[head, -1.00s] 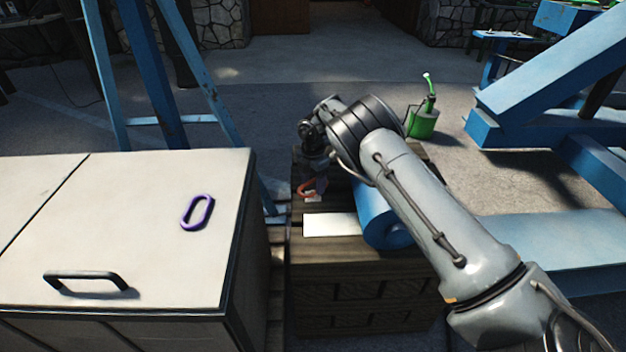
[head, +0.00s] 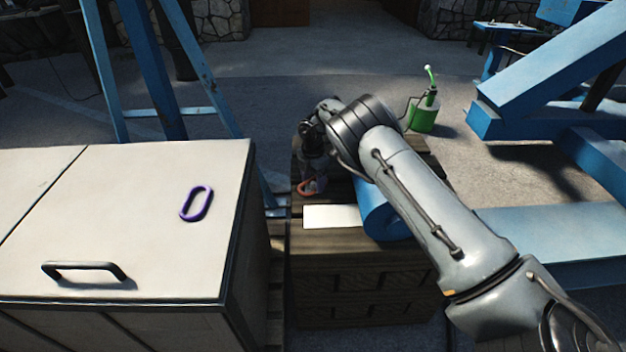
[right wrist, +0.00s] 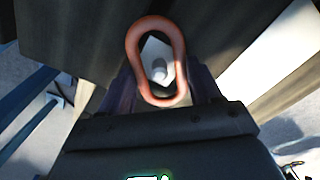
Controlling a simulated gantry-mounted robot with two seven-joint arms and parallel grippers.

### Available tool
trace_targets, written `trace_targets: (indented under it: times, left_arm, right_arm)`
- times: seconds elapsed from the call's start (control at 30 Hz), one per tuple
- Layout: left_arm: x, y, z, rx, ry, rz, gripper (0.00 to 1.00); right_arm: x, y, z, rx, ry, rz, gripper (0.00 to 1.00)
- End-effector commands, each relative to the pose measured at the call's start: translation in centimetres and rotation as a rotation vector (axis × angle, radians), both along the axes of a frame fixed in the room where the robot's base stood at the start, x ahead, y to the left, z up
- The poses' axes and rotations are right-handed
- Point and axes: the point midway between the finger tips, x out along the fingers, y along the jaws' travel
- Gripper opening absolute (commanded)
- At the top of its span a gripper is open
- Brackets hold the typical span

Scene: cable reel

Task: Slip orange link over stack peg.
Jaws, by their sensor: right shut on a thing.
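The orange link (head: 307,188) is held by my right gripper (head: 314,178) low over the far left of the wooden crate's top. In the right wrist view the orange link (right wrist: 132,56) sticks out ahead of the dark fingers, which are shut on its near end. Through its loop I see a pale plate with a short round stack peg (right wrist: 158,69). The peg lies inside the loop's outline, but I cannot tell whether the link is around it or still above it. In the head view the peg is not clear. My left gripper is not in view.
A purple link (head: 196,203) lies on the white cabinet (head: 110,220) at left. A white plate (head: 331,216) and a blue roll (head: 380,215) sit on the wooden crate (head: 350,265), close to my right arm. A green can (head: 424,114) stands behind.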

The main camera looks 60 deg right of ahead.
Motion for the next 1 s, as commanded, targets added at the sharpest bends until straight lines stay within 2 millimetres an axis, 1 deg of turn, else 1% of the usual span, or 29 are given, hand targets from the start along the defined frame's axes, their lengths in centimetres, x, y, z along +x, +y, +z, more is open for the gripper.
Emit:
trace_targets:
  times: [0.57, 0.6, 0.67, 0.7, 0.8, 1.0]
  left_arm:
    - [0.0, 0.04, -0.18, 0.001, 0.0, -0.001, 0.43]
    - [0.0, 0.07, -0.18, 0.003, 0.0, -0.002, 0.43]
    - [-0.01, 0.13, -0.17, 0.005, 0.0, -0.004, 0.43]
    - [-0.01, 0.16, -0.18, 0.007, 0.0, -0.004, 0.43]
    - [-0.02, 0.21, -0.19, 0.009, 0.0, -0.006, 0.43]
    - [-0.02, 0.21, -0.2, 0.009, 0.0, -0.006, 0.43]
  right_arm:
    - [0.02, 0.0, -0.72, 0.0, 0.0, 0.0, 0.15]
    - [0.03, 0.01, -0.74, 0.0, 0.0, 0.0, 0.65]
    - [0.03, 0.01, -0.71, 0.0, -0.001, 0.0, 0.74]
    - [0.02, 0.01, -0.72, 0.0, 0.0, 0.0, 0.8]
    - [0.02, 0.0, -0.72, 0.0, 0.0, 0.0, 0.93]
    - [-0.03, 0.01, -0.79, 0.0, 0.001, 0.0, 0.93]
